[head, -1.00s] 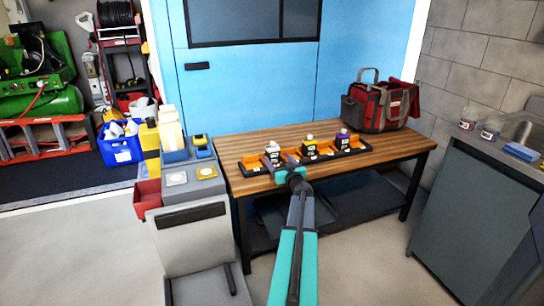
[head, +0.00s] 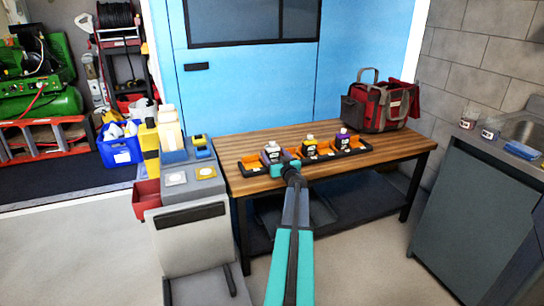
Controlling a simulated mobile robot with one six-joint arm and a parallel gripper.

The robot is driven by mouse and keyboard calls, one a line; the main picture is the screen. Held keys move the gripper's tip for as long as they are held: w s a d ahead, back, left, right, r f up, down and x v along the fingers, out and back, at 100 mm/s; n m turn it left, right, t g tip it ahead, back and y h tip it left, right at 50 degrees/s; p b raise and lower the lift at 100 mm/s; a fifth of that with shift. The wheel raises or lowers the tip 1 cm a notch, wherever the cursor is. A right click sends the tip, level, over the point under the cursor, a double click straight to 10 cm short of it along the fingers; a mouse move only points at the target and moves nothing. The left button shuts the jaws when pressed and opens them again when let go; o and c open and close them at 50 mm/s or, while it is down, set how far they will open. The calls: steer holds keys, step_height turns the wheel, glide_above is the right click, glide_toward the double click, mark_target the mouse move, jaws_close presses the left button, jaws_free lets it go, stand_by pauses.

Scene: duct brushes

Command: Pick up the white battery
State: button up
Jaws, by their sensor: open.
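The white battery (head: 271,153), a small block with a pale top and dark lower part, stands upright at the left part of a black tray with orange sections (head: 248,162) on the wooden table. A yellow-marked battery (head: 310,147) and a purple-marked battery (head: 343,139) stand in the tray to its right. My gripper (head: 281,160) is open, just right of the white battery and partly overlapping it in the picture. My arm hides part of the tray there. I cannot tell whether the fingers touch the battery.
The wooden table (head: 225,170) has bare room around the tray. A red and grey tool bag (head: 378,108) stands at its back right. A grey cart (head: 195,214) with bottles stands at the left, and a grey sink cabinet (head: 465,205) at the right.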

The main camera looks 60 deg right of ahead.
mark_target(273, 145)
steer(key=c, duration=1.4)
steer(key=shift+c, duration=0.5)
steer(key=shift+r, duration=0.1)
steer(key=shift+r, duration=0.45)
step_height(273, 145, up, 3)
steer(key=shift+r+p, duration=0.1)
steer(key=shift+p, duration=0.85)
steer(key=s+a+p, duration=0.1)
steer(key=s+a, duration=0.8)
steer(key=a, duration=0.4)
steer(key=shift+a+r+p, duration=0.15)
steer(key=shift+r+p, duration=0.2)
steer(key=shift+r, duration=0.05)
steer(key=shift+w, duration=0.1)
